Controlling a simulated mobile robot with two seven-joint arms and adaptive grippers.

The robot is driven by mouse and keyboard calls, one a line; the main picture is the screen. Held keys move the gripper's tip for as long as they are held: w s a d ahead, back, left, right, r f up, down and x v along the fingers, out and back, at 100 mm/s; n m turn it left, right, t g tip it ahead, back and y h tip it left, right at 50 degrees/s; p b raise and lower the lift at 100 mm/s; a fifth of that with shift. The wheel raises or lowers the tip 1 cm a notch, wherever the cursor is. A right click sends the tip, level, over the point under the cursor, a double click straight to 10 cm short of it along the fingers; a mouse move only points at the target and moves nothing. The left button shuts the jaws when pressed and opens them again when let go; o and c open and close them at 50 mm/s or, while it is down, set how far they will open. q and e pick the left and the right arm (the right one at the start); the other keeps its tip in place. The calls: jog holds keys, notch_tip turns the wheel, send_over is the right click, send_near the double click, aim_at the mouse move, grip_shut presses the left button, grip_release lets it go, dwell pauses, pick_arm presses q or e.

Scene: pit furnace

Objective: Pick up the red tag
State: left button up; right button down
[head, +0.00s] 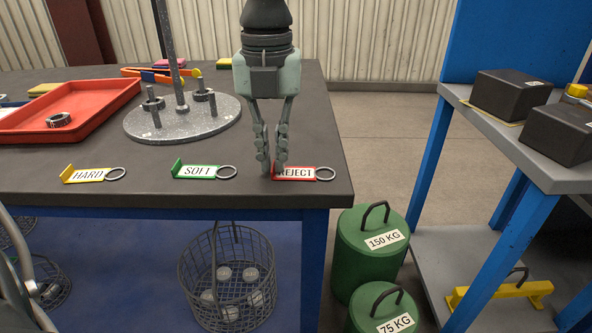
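The red tag (298,173) reads REJECT and lies on the dark tabletop near its front right corner, with a metal ring (325,174) at its right end. My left gripper (273,168) points down over the tag's left end, with its fingertips at the tag. The fingers are close together with a narrow gap. The fingertips hide the tag's left end, so I cannot tell whether they grip it. My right gripper is not in view.
A green SOLT tag (195,172) and a yellow HARD tag (88,175) lie to the left. Behind them are a round grey plate with posts (205,125) and a red tray (105,98). Green weights (350,255) stand below the table's right edge.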

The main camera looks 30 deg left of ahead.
pick_arm(q)
jog(key=shift+f, duration=0.1)
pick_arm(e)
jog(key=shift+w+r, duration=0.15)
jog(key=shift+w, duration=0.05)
pick_arm(q)
grip_shut()
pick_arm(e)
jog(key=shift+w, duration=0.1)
